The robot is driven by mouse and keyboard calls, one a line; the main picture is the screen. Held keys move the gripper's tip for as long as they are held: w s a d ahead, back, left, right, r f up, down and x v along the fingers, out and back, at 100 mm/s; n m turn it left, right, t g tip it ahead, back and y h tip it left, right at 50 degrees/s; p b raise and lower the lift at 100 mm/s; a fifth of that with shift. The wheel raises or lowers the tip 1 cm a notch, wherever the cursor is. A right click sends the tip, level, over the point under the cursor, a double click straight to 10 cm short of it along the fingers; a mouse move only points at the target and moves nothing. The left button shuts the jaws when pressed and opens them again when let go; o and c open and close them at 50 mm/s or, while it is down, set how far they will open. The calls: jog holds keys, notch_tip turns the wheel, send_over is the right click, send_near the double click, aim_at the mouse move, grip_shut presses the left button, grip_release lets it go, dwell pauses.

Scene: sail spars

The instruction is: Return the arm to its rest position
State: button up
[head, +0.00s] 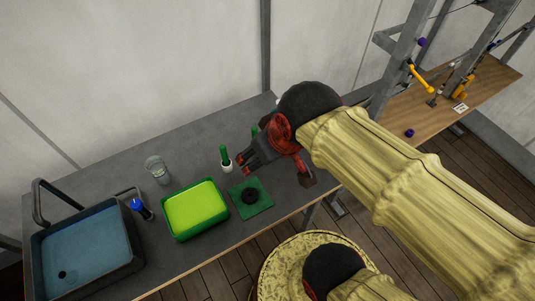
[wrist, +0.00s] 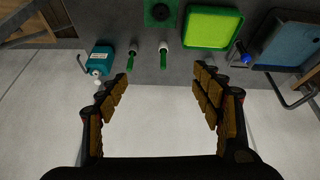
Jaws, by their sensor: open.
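My gripper (head: 246,162) is over the grey table in the head view, its dark fingers pointing left near a white holder with a green handle (head: 226,162). In the wrist view my gripper (wrist: 160,85) has its two padded fingers spread wide, with nothing between them. My yellow-sleeved arm stretches from the lower right across the head view and hides part of the table's right end.
A green tray (head: 196,210), a green mat (head: 263,208) with a black ring (head: 250,196), a glass (head: 155,168) and a blue basin (head: 90,245) are on the table. A teal container (wrist: 100,58) stands beside green-handled items. A wooden bench (head: 500,85) is at right.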

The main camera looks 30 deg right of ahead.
jog(key=shift+s+r+m, duration=0.45)
jog(key=shift+s+m, duration=0.05)
jog(key=shift+s, duration=0.2)
notch_tip(320, 180, down, 18)
jog(key=b, duration=1.7)
jog(key=shift+r+b, duration=0.15)
jog(key=shift+b, duration=0.2)
